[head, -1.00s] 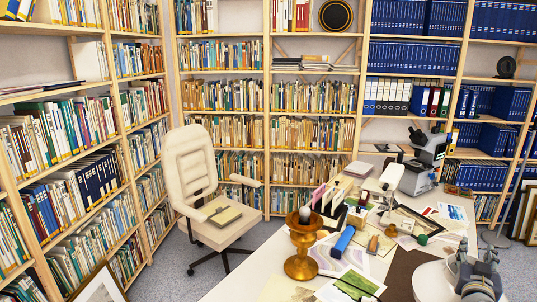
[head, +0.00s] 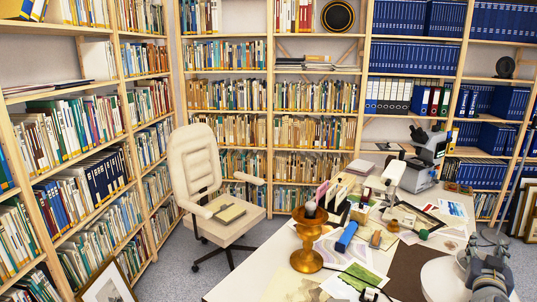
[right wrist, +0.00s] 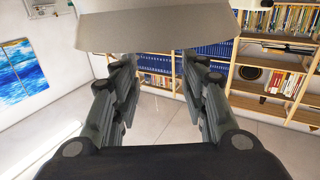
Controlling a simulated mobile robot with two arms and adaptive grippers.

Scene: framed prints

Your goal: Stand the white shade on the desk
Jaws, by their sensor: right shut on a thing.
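The white shade (head: 446,280) is at the lower right of the head view, by the near right part of the desk (head: 248,282). Its lower part is cut off by the frame edge. My right gripper (head: 478,276) is at its right side, shut on it. In the right wrist view the shade (right wrist: 155,30) spans the top, pale grey, at the ends of the two fingers (right wrist: 158,65). I cannot tell whether the shade touches the desk. My left gripper is out of view.
An orange-brown turned stand (head: 307,258) is on the desk's near left. Papers, a blue block (head: 346,237), a stamp rack and a microscope (head: 428,150) crowd the desk behind. A cream chair (head: 205,180) stands to the left. A bare white strip lies along the desk's left edge.

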